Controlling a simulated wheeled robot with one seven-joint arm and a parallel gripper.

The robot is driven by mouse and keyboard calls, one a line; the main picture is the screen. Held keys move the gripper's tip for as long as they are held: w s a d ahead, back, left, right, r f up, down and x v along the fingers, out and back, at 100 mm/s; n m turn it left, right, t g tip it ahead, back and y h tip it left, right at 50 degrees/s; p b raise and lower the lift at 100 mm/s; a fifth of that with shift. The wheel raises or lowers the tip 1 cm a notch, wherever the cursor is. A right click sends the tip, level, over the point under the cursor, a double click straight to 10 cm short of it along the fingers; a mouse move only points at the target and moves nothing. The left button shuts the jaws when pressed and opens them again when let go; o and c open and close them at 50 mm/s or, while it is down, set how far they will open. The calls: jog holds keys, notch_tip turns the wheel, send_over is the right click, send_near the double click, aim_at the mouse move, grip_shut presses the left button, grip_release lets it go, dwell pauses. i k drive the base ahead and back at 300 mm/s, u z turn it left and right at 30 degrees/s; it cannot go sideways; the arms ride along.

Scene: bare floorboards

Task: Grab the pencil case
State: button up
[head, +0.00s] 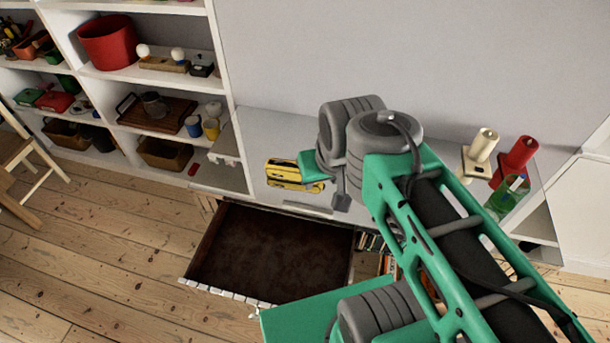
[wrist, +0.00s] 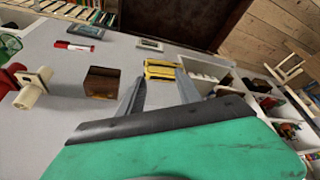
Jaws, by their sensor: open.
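A yellow case with dark markings (head: 290,172), which looks like the pencil case, lies on the grey top above the open drawer in the head view. In the wrist view the yellow case (wrist: 160,66) shows beyond and between my fingertips. My gripper (wrist: 160,77) is open, with nothing held between its two grey fingers. In the head view my wrist and the green gripper body are just right of the case and cover part of its right end. I cannot tell how far the fingers are from the case.
An open drawer (head: 223,286) juts out below the grey top (head: 262,126). A cream candle-like object (head: 483,145), a red one (head: 518,157) and a green glass (head: 505,198) stand at the right. A brown box (wrist: 101,88) and a red marker (wrist: 74,46) show in the wrist view. Shelves stand left.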

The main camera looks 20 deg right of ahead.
aim_at(287, 170)
jog(key=u, duration=2.35)
jog(key=k, duration=0.95)
jog(key=z, duration=1)
jog(key=i, duration=0.5)
